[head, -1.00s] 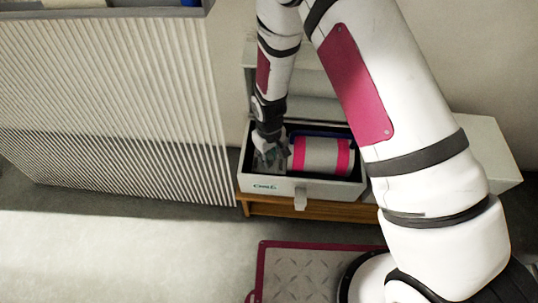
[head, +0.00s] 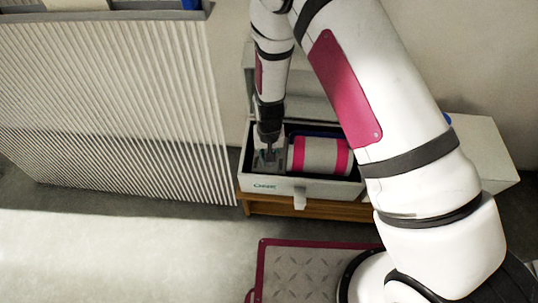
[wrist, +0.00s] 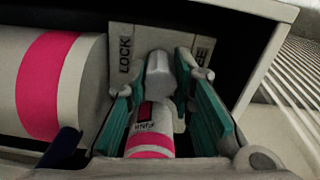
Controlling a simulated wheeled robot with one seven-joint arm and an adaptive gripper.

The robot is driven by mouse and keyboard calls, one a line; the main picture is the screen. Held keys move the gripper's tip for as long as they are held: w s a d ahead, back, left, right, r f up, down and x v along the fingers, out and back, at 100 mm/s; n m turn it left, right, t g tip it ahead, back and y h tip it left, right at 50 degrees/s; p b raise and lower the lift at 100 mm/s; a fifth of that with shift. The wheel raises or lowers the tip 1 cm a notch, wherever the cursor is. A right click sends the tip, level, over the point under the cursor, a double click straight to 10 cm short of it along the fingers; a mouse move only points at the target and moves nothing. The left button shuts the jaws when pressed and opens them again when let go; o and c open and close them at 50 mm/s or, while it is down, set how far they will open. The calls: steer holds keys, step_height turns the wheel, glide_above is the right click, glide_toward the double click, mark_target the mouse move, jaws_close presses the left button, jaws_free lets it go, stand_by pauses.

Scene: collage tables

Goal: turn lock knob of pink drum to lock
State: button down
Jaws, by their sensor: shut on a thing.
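The pink drum (head: 321,154), grey with pink bands at its ends, lies on its side in the open box; its banded end also shows at left in the wrist view (wrist: 50,85). A plate (wrist: 125,50) beside it carries the word LOCK on the left and a partly hidden word ending in E on the right. The pale lock knob (wrist: 160,75) stands between the two fingers of my gripper (wrist: 166,78), which is shut on it. A small white piece with a pink band and dark lettering (wrist: 150,130) sits below the knob. In the head view my gripper (head: 268,150) reaches down left of the drum.
The open box (head: 275,187) has a front handle tab and rests on a wooden base (head: 325,208). Its wall runs close beside my gripper. A ribbed white panel (head: 120,110) stands to the left. Floor in front at left is clear.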

stand_by(0.3)
steer(key=c, duration=1.4)
jaws_free()
steer(key=shift+o, duration=0.2)
steer(key=shift+r, duration=0.1)
step_height(320, 180, up, 12)
